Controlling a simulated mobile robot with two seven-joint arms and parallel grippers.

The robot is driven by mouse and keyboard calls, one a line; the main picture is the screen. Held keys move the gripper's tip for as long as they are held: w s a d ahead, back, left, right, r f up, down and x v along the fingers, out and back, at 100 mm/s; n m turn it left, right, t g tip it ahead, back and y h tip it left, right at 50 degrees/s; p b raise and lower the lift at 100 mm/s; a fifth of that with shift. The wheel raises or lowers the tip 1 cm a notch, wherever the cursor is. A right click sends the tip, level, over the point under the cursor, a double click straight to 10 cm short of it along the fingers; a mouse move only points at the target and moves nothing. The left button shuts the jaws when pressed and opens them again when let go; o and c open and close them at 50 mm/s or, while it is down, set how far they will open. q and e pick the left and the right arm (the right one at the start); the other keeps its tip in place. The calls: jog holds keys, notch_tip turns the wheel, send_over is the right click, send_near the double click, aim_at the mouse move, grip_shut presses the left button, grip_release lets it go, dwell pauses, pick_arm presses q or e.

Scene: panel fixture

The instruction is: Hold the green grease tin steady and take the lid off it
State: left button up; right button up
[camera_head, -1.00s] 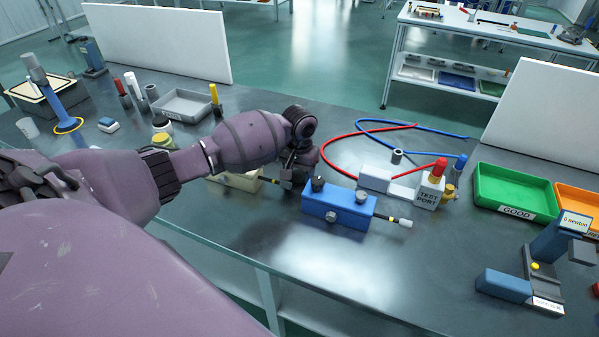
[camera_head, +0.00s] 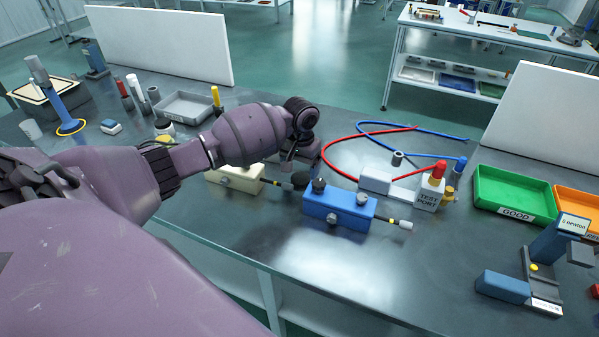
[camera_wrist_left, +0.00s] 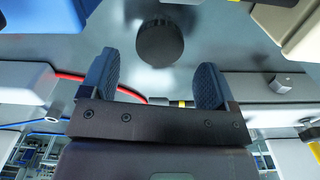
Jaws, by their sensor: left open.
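My left gripper (camera_wrist_left: 154,82) is open in the left wrist view, with nothing between its two blue-grey fingers. A dark round knob-like piece (camera_wrist_left: 160,42) lies just beyond the fingertips, apart from them. In the head view this dark piece (camera_head: 300,180) shows below my left wrist, between the cream block and the blue block. I cannot make out a plainly green tin. A small yellow-green round thing (camera_head: 165,140) at the left is partly hidden behind my left arm; I cannot tell whether it is the tin. My right gripper is not in view.
A blue block (camera_head: 340,206) and a cream block (camera_head: 234,179) flank the dark piece. A white test port (camera_head: 428,193) with red and blue hoses stands to the right. A green tray (camera_head: 513,188) is farther right. The front middle of the bench is clear.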

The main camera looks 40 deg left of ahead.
aim_at(300, 178)
pick_arm(q)
notch_tip(300, 178, up, 9)
jog(key=p, duration=0.1)
